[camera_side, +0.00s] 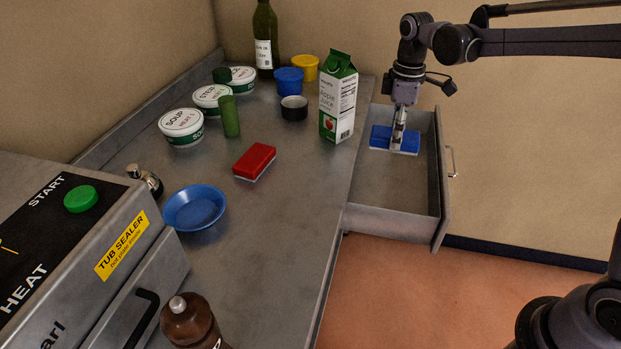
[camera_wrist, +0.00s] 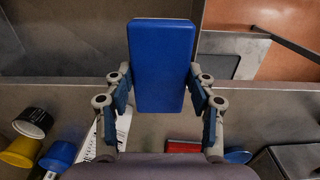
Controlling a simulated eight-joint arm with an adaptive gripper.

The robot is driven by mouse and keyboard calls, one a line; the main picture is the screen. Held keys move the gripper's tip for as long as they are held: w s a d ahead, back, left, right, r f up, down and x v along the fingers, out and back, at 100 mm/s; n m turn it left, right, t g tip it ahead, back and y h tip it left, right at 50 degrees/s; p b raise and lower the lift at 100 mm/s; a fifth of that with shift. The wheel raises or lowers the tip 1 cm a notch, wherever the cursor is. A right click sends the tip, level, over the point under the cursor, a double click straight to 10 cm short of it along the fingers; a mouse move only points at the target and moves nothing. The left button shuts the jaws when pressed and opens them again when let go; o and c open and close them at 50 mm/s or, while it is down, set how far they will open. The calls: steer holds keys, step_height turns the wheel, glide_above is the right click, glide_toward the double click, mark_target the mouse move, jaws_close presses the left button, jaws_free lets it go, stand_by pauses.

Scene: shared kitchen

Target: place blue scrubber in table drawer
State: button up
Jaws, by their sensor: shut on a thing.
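The blue scrubber (camera_side: 380,137) is a flat blue block with a pale underside, at the far end of the open table drawer (camera_side: 395,205). My gripper (camera_side: 398,140) reaches down from above and is shut on the scrubber. In the wrist view the scrubber (camera_wrist: 163,65) lies between the two fingers of my gripper (camera_wrist: 160,92), its blue face toward the camera. The scrubber is within the drawer's outline. I cannot tell whether it touches the drawer floor.
A juice carton (camera_side: 338,97) stands on the table next to the drawer. A red scrubber (camera_side: 255,161), blue bowl (camera_side: 194,207), green cylinder (camera_side: 229,116) and several tubs share the tabletop. The drawer's near part is empty. A tub sealer (camera_side: 75,255) is at the lower left.

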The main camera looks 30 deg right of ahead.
step_height(320, 180, down, 22)
steer(key=shift+f, duration=0.2)
stand_by(0.5)
steer(key=shift+f, duration=0.15)
steer(key=o, duration=1.2)
steer(key=shift+o, duration=0.2)
